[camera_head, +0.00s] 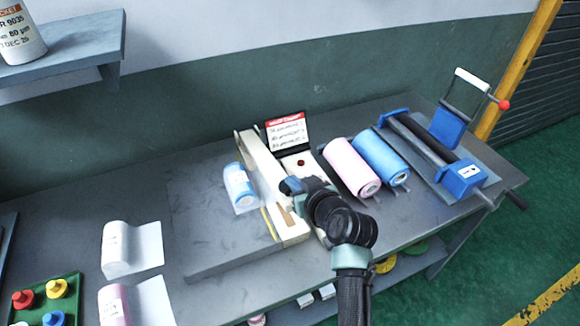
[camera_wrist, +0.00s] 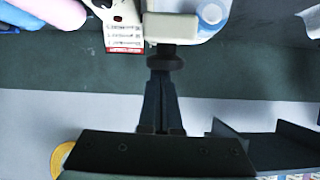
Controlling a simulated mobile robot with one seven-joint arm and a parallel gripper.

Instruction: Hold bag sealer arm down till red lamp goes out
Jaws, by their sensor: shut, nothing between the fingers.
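The bag sealer is a long cream bar device (camera_head: 262,172) on the grey bench, with its long arm running from the back toward the front edge. A small dark red lamp (camera_head: 300,162) sits on the cream panel beside it and shows no clear glow. In the wrist view, my gripper (camera_wrist: 162,82) is shut, its fingertips at a black knob below a cream block (camera_wrist: 172,28); I cannot tell whether they touch. In the head view my own arm hides the fingertips. How far down the sealer arm is, I cannot tell.
A blue roll (camera_head: 239,187) lies left of the sealer. Pink (camera_head: 350,166) and blue (camera_head: 380,157) rolls lie to its right, before a blue clamp-like frame (camera_head: 460,178). A sign card (camera_head: 287,132) stands behind. The left bench holds film pieces (camera_head: 130,248) and a green tray (camera_head: 75,290).

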